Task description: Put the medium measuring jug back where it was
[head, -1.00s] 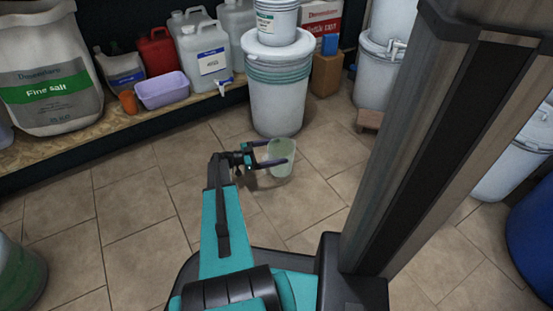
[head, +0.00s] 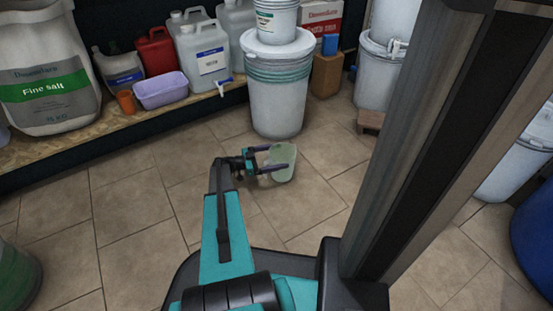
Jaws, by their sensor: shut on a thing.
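The measuring jug (head: 284,164) is pale green and translucent. My gripper (head: 277,160) is shut on it, with the two dark fingers on either side of its body. The jug is held over the tiled floor, in front of the white drum with green bands, and appears somewhat tilted. Its handle and any markings cannot be made out. A small orange cup (head: 126,101) and a small blue cup (head: 330,44) also show; the orange one stands on the wooden shelf and the blue one on a brown box.
The wooden shelf (head: 60,147) holds a salt sack (head: 45,75), a lilac tub (head: 161,90) and several canisters. A white drum (head: 277,105) stands behind the jug, beside the brown box (head: 326,75). A blue drum (head: 535,230) is at right. Floor tiles (head: 130,205) at left are clear.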

